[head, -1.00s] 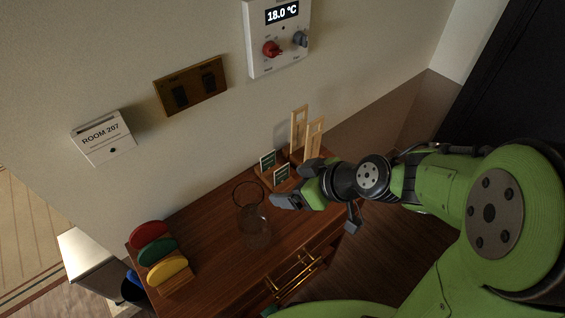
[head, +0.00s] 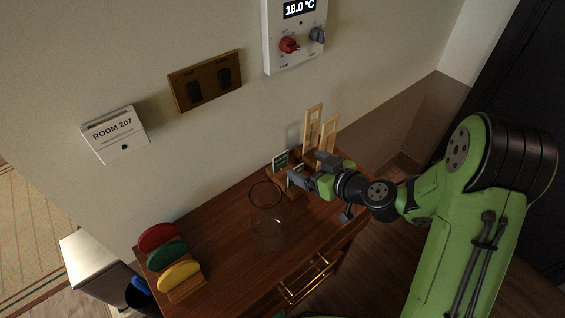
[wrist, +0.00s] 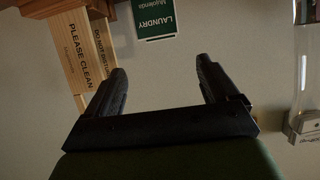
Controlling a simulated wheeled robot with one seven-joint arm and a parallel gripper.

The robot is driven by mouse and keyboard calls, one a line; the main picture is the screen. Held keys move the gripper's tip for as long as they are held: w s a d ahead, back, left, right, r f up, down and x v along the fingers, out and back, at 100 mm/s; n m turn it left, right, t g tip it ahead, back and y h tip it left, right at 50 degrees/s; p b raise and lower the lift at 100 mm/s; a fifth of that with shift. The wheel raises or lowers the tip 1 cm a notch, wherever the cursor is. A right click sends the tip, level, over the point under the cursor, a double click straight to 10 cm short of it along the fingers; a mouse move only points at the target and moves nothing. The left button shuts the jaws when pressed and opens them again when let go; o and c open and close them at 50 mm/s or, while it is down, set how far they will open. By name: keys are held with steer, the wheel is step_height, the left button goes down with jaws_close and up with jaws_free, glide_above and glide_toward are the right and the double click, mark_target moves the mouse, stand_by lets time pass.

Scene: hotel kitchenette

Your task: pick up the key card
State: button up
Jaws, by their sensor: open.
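No card in view can be told for sure as the key card. Two small dark green cards with white edges stand in a wooden holder (head: 291,192) on the desk: a rear card (head: 280,161) and a front card (head: 294,177). In the wrist view, one green card reading LAUNDRY (wrist: 155,20) hangs upside down at the top, ahead of the fingertips. My gripper (head: 312,171) is open beside the front card, overlapping its right edge in the head view. Nothing lies between its fingers (wrist: 160,70) in the wrist view. The fingers partly hide the holder.
Wooden door hangers (head: 313,125) stand behind the gripper; one reads PLEASE CLEAN (wrist: 80,50). A clear glass vessel (head: 269,236) stands left of the holder. Coloured discs in a rack (head: 187,290) are at the desk's left. A ROOM 207 box (head: 115,134) is on the wall.

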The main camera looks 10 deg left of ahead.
mark_target(281, 154)
steer(key=x, duration=0.5)
steer(key=p+x, duration=0.1)
steer(key=x, duration=0.4)
steer(key=shift+s+f, duration=0.15)
steer(key=shift+f, duration=0.1)
steer(key=shift+c, duration=0.6)
steer(key=c, duration=1.1)
